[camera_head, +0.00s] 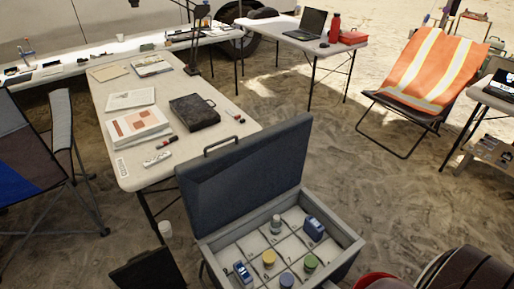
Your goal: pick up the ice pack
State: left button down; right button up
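An open blue-grey case (340,262) with a raised lid (245,170) stands at the bottom centre, its inside split into light compartments. A blue block (314,228), which looks like the ice pack, stands in the back right part of the case. A smaller blue and white item (243,272) lies at the front left of the case; I cannot tell what it is. Neither of my grippers shows in the view.
Several small lidded jars, one yellow-topped (268,259) and one green-topped (310,263), share the case. A long white table (190,150) with papers and a black box (194,112) stands behind left. An orange-draped chair (428,70) stands at the right, with sandy ground between.

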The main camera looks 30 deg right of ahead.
aim_at(315, 230)
jog(key=z, duration=1.2)
